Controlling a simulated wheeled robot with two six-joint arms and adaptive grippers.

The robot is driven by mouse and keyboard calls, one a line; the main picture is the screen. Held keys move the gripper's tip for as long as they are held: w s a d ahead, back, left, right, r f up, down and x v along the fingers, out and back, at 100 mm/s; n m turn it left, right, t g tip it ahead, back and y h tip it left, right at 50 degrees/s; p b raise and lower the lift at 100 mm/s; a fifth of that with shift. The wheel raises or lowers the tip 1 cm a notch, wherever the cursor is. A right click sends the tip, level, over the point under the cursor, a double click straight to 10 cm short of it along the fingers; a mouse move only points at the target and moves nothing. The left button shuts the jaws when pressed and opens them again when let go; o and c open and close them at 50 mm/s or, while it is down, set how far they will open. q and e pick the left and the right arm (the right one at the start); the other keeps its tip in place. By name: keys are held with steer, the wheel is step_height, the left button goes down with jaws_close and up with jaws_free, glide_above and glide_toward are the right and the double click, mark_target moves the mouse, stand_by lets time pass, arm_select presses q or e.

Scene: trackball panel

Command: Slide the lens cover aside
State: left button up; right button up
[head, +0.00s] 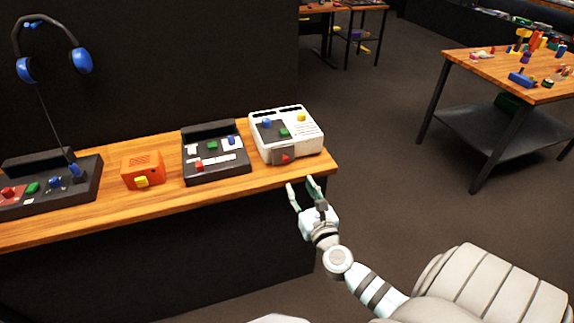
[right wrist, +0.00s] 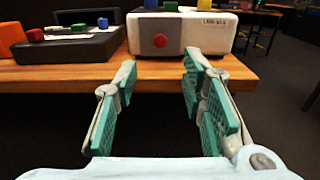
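A white box (head: 306,146) stands at the right end of the wooden table. Its front has a grey-brown plate (right wrist: 142,42) with a round red piece (right wrist: 160,40) on it; in the head view the red piece (head: 285,157) looks pointed. I cannot tell for sure which part is the lens cover; the plate is the likeliest. My right gripper (head: 302,183) is open and empty, just off the table's front edge and apart from the box. In the right wrist view its green-padded fingers (right wrist: 160,72) point at the box front. My left gripper is not in view.
Left of the box on the table (head: 100,213) are a black panel (head: 217,175) with coloured blocks, an orange box (head: 142,170), and another black panel (head: 85,185) with a headphone stand. Another table (head: 480,68) with small items stands at right. Floor between is clear.

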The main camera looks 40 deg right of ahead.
mark_target(287, 161)
steer(key=b+x, duration=0.1)
steer(key=x, duration=0.9)
steer(key=shift+w+d+f+b, duration=0.1)
steer(key=shift+w+d+b, duration=0.05)
steer(key=shift+w+b, duration=0.15)
steer(key=shift+w+d, duration=0.15)
steer(key=shift+w, duration=0.2)
jaws_close()
